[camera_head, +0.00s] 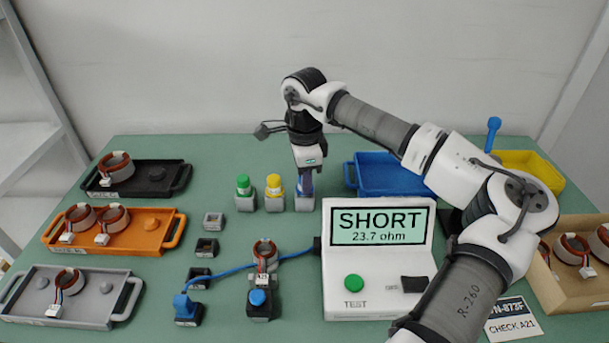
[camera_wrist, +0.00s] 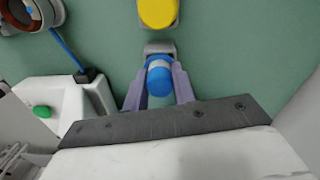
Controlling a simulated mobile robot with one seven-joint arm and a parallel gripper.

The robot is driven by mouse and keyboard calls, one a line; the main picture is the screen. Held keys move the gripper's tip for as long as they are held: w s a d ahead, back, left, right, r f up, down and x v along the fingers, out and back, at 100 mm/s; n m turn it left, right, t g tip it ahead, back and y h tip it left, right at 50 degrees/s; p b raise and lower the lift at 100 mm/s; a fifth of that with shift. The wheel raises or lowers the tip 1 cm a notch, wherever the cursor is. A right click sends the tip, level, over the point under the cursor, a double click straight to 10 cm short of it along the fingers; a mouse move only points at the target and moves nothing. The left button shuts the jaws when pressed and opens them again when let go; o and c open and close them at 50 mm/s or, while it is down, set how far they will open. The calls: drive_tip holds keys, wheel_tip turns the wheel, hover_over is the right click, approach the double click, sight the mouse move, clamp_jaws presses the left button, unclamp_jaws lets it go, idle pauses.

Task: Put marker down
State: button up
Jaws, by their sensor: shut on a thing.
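My gripper (camera_wrist: 159,85) points down, with its two fingers closed on the sides of a blue marker (camera_wrist: 158,78) that has a white band. In the head view my gripper (camera_head: 305,187) is directly over a small grey holder (camera_head: 304,204), the rightmost of a row of three. The grey holder (camera_wrist: 160,47) also shows just beyond the marker in the wrist view. The marker's lower end is hidden, so I cannot tell how deep it sits in the holder. A green marker (camera_head: 244,187) and a yellow marker (camera_head: 274,187) stand upright in the holders to the left.
The tester (camera_head: 340,285) reads SHORT, 23.7 ohm. A stator (camera_head: 264,252) stands in a fixture in front. Black (camera_head: 157,188), orange (camera_head: 160,245) and grey (camera_head: 100,318) trays are at left. A blue bin (camera_head: 365,188) is right of my gripper.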

drive_tip(key=shift+f+b, duration=0.45)
drive_tip(key=o, duration=1)
drive_tip(key=shift+r, duration=0.1)
wheel_tip(320, 180, up, 13)
drive_tip(key=shift+f, duration=0.1)
